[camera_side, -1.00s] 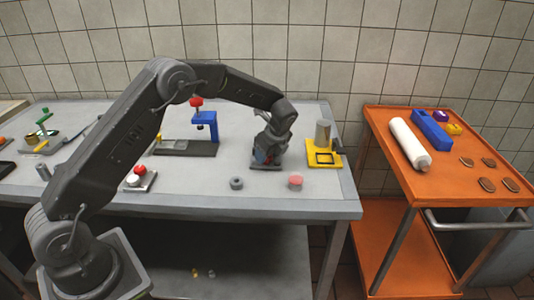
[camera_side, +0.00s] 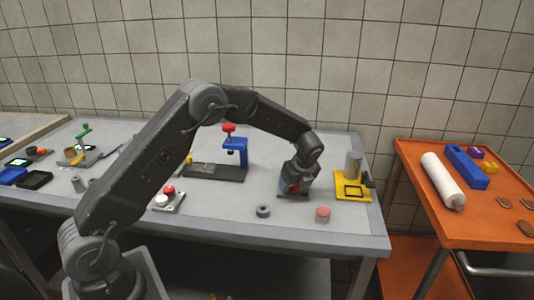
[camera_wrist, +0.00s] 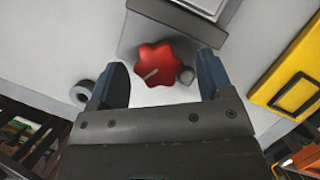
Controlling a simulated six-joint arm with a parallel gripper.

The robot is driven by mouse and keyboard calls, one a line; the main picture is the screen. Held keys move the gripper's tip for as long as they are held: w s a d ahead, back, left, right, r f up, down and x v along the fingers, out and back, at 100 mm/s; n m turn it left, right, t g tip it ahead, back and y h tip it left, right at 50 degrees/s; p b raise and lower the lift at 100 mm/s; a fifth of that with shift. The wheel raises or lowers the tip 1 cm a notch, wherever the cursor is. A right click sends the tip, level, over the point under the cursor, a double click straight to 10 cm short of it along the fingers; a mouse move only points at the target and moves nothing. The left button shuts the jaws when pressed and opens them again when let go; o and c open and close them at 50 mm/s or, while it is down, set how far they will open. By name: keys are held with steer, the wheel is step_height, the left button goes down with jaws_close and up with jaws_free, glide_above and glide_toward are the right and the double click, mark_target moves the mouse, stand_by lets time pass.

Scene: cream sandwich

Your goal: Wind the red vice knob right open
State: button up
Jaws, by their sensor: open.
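The red vice knob (camera_wrist: 158,65) is a lobed red wheel with a pale line on its face. In the wrist view it lies just beyond and between the two fingertips of my gripper (camera_wrist: 163,75). The fingers stand apart, one on each side of the knob, with visible gaps. The grey vice body (camera_wrist: 140,28) shows behind the knob. In the side view my gripper (camera_side: 295,186) is down at the vice, and it hides most of the vice; only a little red of the knob shows.
A yellow fixture (camera_side: 353,190) with a grey cylinder stands close on the right. A grey ring (camera_side: 263,211) and a pink-topped disc (camera_side: 323,214) lie near the front edge. A blue press (camera_side: 237,150) stands to the left. An orange cart (camera_side: 420,165) is beyond the table.

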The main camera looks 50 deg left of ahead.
steer(key=shift+s+m+t, duration=0.1)
steer(key=shift+m+t, duration=0.2)
steer(key=shift+m, duration=0.4)
steer(key=v, duration=1.4)
steer(key=s+d+r+n+t+h, duration=0.1)
steer(key=s+r+n, duration=0.4)
steer(key=s, duration=0.3)
steer(key=s+d+r+n+t+h, duration=0.1)
steer(key=s+d+r+n, duration=0.1)
steer(key=s+r+n, duration=0.3)
steer(key=shift+s+d+n, duration=0.35)
steer(key=shift+s+n, duration=0.45)
steer(key=shift+s, duration=1.3)
steer(key=w+a+f+m+g+h, duration=0.1)
steer(key=w+a+f+m, duration=0.2)
steer(key=w+m, duration=0.25)
steer(key=w+a+f+m+g, duration=0.1)
steer(key=w+a+f+m, duration=0.25)
steer(key=w, duration=0.35)
steer(key=w+a+f+m+g+h, duration=0.1)
steer(key=w+a+f+m+g, duration=0.15)
steer(key=w+m, duration=0.35)
steer(key=shift+n+t, duration=0.45)
steer(key=shift+n, duration=0.25)
steer(key=f, duration=0.9)
steer(key=w+f, duration=0.1)
steer(key=f, duration=0.4)
steer(key=shift+a, duration=0.25)
